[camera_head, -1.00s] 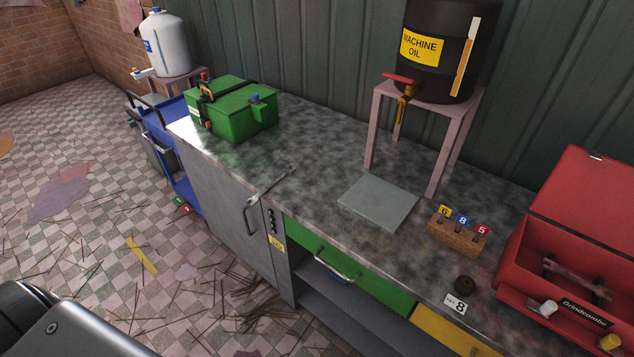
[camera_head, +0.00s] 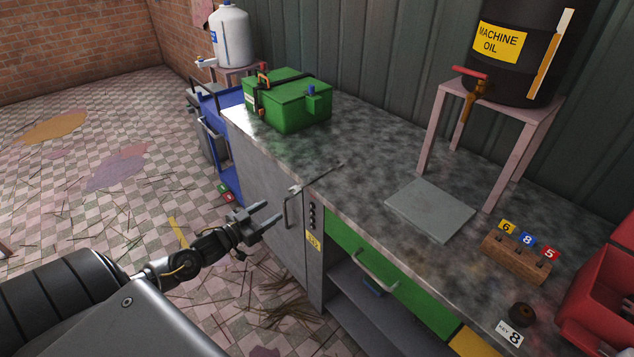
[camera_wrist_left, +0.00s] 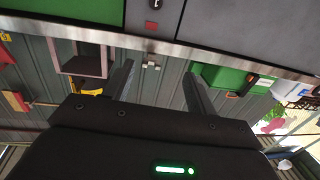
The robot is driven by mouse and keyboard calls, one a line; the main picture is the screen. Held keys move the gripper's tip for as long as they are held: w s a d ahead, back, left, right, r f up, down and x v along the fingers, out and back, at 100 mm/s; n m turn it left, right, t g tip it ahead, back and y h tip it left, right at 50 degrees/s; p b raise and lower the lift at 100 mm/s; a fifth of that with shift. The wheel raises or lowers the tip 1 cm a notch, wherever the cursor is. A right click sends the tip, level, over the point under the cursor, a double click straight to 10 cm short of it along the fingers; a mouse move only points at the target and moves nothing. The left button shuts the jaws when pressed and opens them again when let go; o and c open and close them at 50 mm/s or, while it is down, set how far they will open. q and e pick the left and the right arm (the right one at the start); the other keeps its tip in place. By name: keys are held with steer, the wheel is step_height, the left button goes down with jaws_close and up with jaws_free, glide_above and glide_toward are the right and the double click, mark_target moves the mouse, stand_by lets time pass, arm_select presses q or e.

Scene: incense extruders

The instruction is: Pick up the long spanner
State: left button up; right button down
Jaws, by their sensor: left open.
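The long spanner (camera_head: 318,178) is a thin grey metal tool lying on the worktop, its jaw end at the front edge above the grey cabinet door. My left gripper (camera_head: 272,215) is open and empty, in front of the cabinet, left of and lower in the picture than the spanner, apart from it. In the left wrist view the open fingers (camera_wrist_left: 160,72) point toward the worktop edge. A small pale grey piece (camera_wrist_left: 151,62) shows between them at that edge; I cannot tell surely if it is the spanner's end. My right gripper is not in view.
A green box (camera_head: 290,100) stands at the worktop's left end. A grey plate (camera_head: 430,208), an oil-drum stand (camera_head: 429,130), a numbered wooden block (camera_head: 515,259) and a red toolbox (camera_head: 590,310) are to the right. The cabinet door handle (camera_head: 286,212) sticks out near my left gripper.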

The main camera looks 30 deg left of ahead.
mark_target(296, 188)
arm_select(q)
steer(key=w+d+r, duration=0.1)
steer(key=w, duration=0.2)
steer(key=w+d+p, duration=0.1)
steer(key=w, duration=0.2)
steer(key=w+r+p, duration=0.1)
steer(key=w, duration=0.3)
steer(key=shift+w+d+r, duration=0.1)
steer(key=shift+d+r, duration=0.25)
steer(key=shift+d, duration=0.05)
steer(key=shift+w+d+f, duration=0.1)
steer(key=shift+w, duration=0.3)
steer(key=shift+h, duration=0.3)
steer(key=c, duration=1.1)
